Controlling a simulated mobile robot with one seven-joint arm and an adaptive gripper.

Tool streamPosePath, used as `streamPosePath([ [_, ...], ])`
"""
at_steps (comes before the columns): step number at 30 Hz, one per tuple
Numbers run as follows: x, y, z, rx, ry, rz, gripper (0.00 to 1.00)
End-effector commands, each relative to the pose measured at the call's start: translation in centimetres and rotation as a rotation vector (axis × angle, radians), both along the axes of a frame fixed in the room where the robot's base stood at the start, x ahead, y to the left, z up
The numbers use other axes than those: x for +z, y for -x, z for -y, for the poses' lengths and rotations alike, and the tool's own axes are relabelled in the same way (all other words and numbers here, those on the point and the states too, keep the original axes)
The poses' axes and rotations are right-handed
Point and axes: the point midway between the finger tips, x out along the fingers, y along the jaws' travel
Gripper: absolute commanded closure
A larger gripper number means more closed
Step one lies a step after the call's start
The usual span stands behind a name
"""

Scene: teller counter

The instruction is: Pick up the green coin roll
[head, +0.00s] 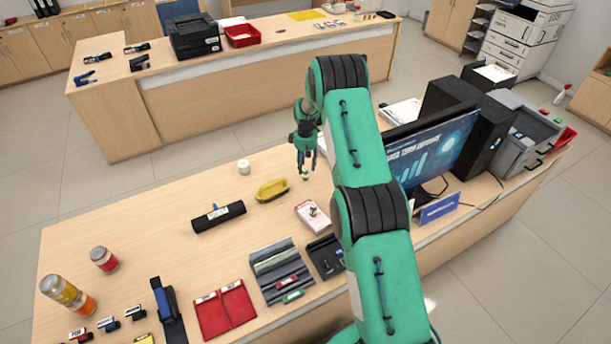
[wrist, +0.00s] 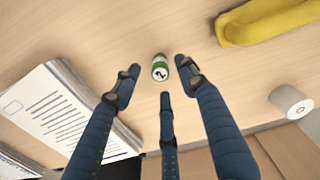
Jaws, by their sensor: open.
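The green coin roll (wrist: 160,68) is a small green cylinder with a white label bearing a dark figure, seen in the wrist view on the wooden counter. In the head view it is a small spot (head: 305,176) just below my gripper (head: 305,160). My gripper's dark blue fingers (wrist: 157,80) are spread open in the wrist view, with the roll between and just beyond the tips. No finger visibly touches it. The jaws are empty.
A yellow tray-like object (head: 272,190) and a white roll (head: 244,167) lie left of my gripper. Printed papers (wrist: 75,115) lie close by in the wrist view. A monitor (head: 435,150) stands to the right. The counter's left middle is mostly clear.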

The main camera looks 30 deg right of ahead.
Motion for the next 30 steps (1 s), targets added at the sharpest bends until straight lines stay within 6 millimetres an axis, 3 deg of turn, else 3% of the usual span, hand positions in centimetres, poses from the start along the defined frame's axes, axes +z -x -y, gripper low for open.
streamPosePath([
  [8,-1.0,-0.1,0.0,0.0,0.0,0.0,0.58],
  [21,-4.9,-0.2,0.1,0.0,0.0,-0.001,0.58],
  [30,-5.2,-0.2,0.1,0.0,0.0,0.0,0.58],
])
